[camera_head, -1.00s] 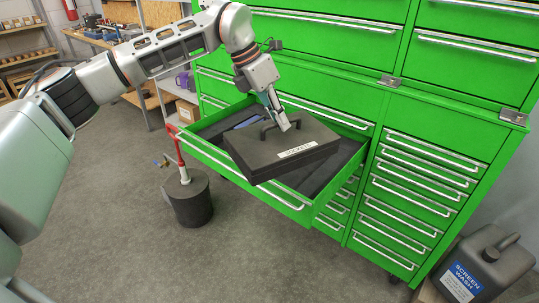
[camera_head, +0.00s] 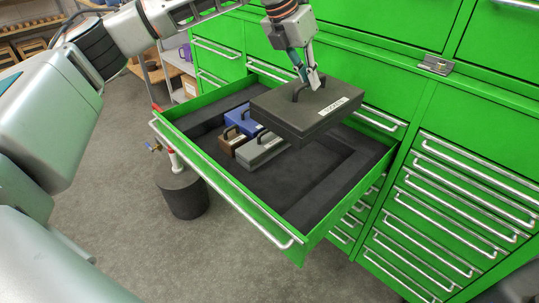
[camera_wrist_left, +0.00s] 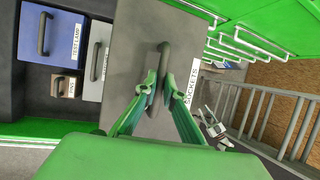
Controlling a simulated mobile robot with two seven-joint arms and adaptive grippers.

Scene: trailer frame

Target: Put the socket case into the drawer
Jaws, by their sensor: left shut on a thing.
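The socket case (camera_head: 290,118) is a dark grey flat box with a handle on top and a white label. In the left wrist view its label reads "SOCKETS" (camera_wrist_left: 190,82). My left gripper (camera_head: 310,80) is shut on the case's handle and holds the case above the open drawer. The gripper fingers (camera_wrist_left: 152,98) show around the handle in the left wrist view. The green drawer (camera_head: 222,185) is pulled out and has a dark lining. The case hides part of the drawer's back. My right gripper is not in view.
In the drawer's left part lie a blue case (camera_head: 240,120), a brown case (camera_head: 231,141) and a grey case (camera_head: 262,150). The drawer's right and front floor is bare. Green cabinet drawers (camera_head: 455,190) stand at the right. A dark cylinder (camera_head: 182,194) stands on the floor.

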